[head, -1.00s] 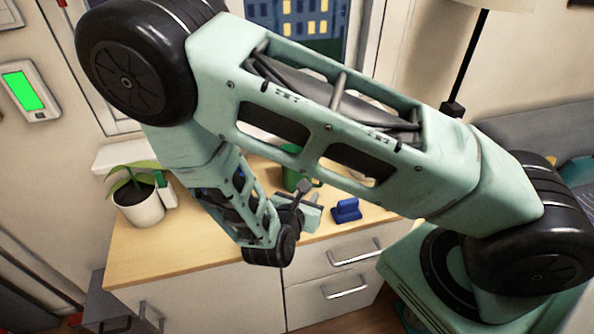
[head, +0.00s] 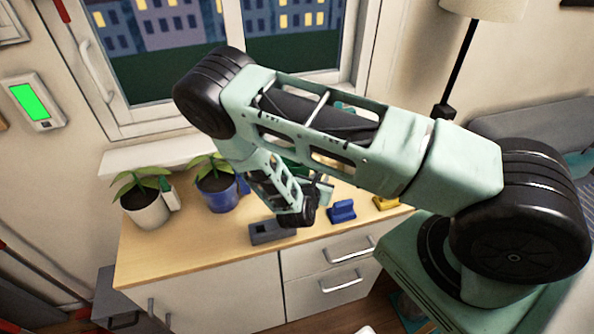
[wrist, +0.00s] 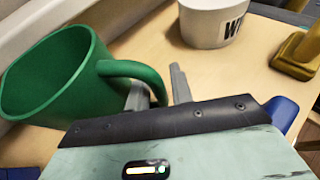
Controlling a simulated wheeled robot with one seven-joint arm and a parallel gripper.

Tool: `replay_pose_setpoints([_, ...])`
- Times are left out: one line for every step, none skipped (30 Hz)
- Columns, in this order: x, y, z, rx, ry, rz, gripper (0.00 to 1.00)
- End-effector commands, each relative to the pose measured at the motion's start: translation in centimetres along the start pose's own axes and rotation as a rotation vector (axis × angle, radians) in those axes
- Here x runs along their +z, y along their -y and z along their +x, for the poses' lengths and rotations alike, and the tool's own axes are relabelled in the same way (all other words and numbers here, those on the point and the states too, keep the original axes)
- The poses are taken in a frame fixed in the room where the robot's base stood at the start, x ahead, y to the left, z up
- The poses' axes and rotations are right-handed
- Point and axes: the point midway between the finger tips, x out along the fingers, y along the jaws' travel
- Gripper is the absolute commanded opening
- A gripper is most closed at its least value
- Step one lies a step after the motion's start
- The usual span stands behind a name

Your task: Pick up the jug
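The green jug (wrist: 45,85) is large at the left of the wrist view, with its open rim toward me and its handle (wrist: 130,70) reaching right. My gripper (wrist: 158,84) is open beside it. The curved handle comes down between the two grey fingers, and the fingers look apart, not closed on it. In the head view my gripper (head: 322,186) is over the counter, and my arm hides most of the jug behind it.
On the wooden counter (head: 165,245) are a white-potted plant (head: 146,208), a blue-potted plant (head: 217,195), a grey block (head: 268,233), a blue object (head: 341,211) and a yellow object (head: 387,202). A white lettered container (wrist: 212,22) stands beyond the fingers.

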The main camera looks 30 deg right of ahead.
Motion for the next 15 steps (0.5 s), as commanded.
replay_pose_setpoints([0.07, 0.0, 0.25, 0.0, 0.0, 0.0, 0.23])
replay_pose_setpoints([0.03, -0.02, 0.34, 0.0, 0.0, 0.0, 0.23])
replay_pose_setpoints([-0.01, -0.03, 0.41, 0.001, 0.0, 0.0, 0.23])
replay_pose_setpoints([-0.03, -0.04, 0.42, 0.001, 0.0, 0.0, 0.23])
replay_pose_setpoints([-0.05, -0.04, 0.41, 0.001, 0.0, 0.0, 0.23])
replay_pose_setpoints([-0.05, -0.04, 0.41, 0.001, 0.0, 0.0, 0.23])
replay_pose_setpoints([-0.05, -0.04, 0.4, 0.001, 0.0, 0.0, 0.23])
replay_pose_setpoints([-0.05, -0.04, 0.4, 0.001, 0.0, 0.0, 0.23])
replay_pose_setpoints([-0.05, -0.04, 0.39, 0.001, 0.0, 0.0, 0.14])
replay_pose_setpoints([-0.05, -0.04, 0.39, 0.001, 0.0, 0.0, 0.06])
replay_pose_setpoints([-0.05, -0.04, 0.38, 0.001, 0.0, 0.0, 0.0])
replay_pose_setpoints([-0.05, -0.04, 0.38, 0.001, 0.0, 0.0, 0.0])
replay_pose_setpoints([-0.05, -0.04, 0.38, 0.001, 0.0, 0.0, 0.0])
replay_pose_setpoints([-0.05, -0.04, 0.37, 0.001, 0.0, 0.0, 0.0])
replay_pose_setpoints([0.04, -0.07, 0.38, 0.001, 0.002, 0.002, 0.0])
